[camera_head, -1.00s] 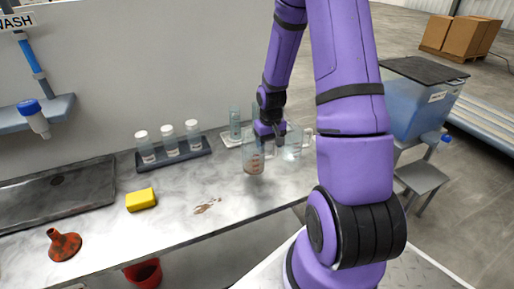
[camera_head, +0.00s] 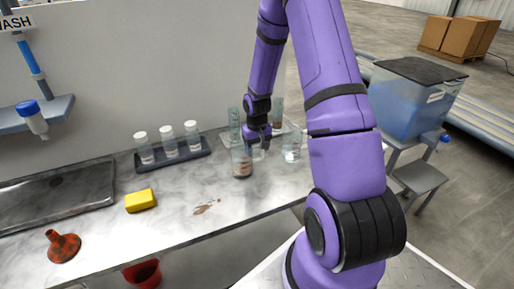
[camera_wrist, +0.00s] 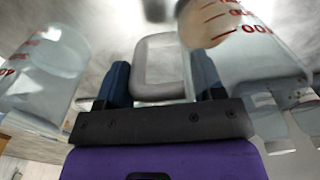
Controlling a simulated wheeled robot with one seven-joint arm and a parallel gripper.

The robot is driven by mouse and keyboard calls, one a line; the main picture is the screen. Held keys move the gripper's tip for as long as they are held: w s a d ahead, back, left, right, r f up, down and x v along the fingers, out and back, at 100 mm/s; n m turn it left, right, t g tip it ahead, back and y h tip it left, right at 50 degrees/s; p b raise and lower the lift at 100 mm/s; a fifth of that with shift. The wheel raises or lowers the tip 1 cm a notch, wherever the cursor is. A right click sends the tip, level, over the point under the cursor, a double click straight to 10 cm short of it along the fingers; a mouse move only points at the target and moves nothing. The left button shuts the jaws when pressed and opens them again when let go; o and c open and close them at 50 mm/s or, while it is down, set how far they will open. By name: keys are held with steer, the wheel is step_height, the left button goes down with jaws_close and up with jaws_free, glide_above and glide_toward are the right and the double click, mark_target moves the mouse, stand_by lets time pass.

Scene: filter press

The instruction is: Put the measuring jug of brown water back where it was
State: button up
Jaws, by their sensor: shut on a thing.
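The clear measuring jug with brown water (camera_head: 241,164) is at the front left of my gripper (camera_head: 257,143), over the right part of the bench. It also shows at the upper right of the wrist view (camera_wrist: 235,45), with red marks and brown water at its base. My gripper is shut on its handle; a pale grey loop (camera_wrist: 160,62) shows between the blue finger pads (camera_wrist: 162,85). I cannot tell whether the jug touches the bench. Another clear jug (camera_head: 292,148) stands to the right of the gripper. A vessel with brownish contents (camera_head: 277,118) shows behind.
A tall clear cylinder (camera_head: 234,120) stands behind the held jug. A dark rack (camera_head: 173,158) with white-capped bottles is to the left. A yellow sponge (camera_head: 140,200), a brown smear (camera_head: 206,207) and a red funnel (camera_head: 64,246) lie on the bench (camera_head: 170,225). The front middle is mostly clear.

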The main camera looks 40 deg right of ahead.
steer(key=shift+f, duration=0.1)
steer(key=o, duration=1.2)
steer(key=shift+c, duration=0.2)
